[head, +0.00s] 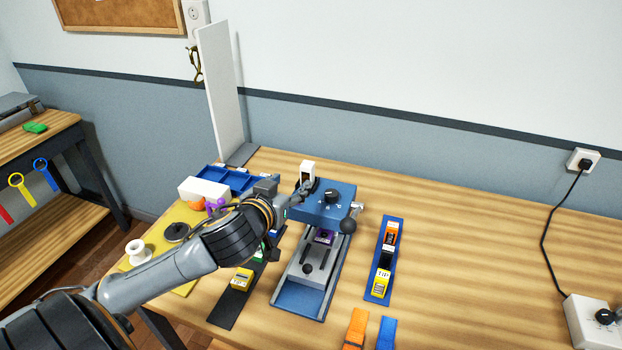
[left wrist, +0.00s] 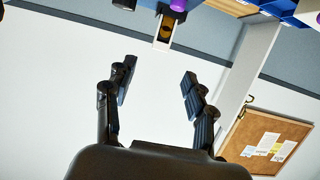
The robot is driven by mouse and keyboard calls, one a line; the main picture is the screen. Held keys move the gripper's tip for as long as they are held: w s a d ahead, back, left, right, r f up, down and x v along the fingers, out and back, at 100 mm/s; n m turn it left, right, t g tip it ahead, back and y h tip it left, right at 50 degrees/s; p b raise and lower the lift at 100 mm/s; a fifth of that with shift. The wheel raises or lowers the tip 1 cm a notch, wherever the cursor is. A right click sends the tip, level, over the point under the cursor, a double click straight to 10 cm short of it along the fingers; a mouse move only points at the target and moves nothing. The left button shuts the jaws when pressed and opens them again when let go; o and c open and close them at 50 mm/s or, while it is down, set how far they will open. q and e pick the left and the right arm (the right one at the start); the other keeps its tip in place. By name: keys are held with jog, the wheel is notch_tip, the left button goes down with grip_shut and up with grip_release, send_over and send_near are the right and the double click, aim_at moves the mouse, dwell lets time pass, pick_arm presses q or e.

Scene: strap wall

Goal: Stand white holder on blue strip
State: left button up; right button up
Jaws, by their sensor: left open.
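A small white holder (head: 308,168) with a dark front shows just beyond my left gripper (head: 302,188) in the head view. What it rests on is hidden. In the left wrist view, a white-edged holder with a yellow-brown inside (left wrist: 166,30) is at the top, apart from the fingertips. There my left gripper (left wrist: 157,76) is open, with nothing between its fingers. The blue strip (head: 375,291) lies on the table right of the press, bearing an orange holder (head: 391,235), a black one (head: 385,259) and a yellow one (head: 381,284). My right gripper is not in view.
A blue-and-grey press (head: 325,205) with a ball-ended lever stands mid-table. A dark strip (head: 228,311) with yellow and green holders lies left of it. A blue tray (head: 237,178) and white box (head: 205,187) are behind my arm. The table's right is largely clear.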

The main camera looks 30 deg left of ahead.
aim_at(305, 168)
pick_arm(q)
jog(key=p+x, duration=0.1)
jog(key=x, duration=0.6)
jog(key=shift+a, duration=0.1)
jog(key=shift+w, duration=0.25)
jog(key=shift+w+a+p, duration=0.2)
jog(key=shift+w+p, duration=0.25)
jog(key=shift+p, duration=0.05)
jog(key=p+x, duration=0.1)
jog(key=x, duration=0.2)
jog(key=shift+w+a+f, duration=0.1)
jog(key=shift+w, duration=0.05)
jog(key=shift+w+f, duration=0.25)
jog(key=shift+w, duration=0.2)
jog(key=shift+a, duration=0.1)
grip_shut()
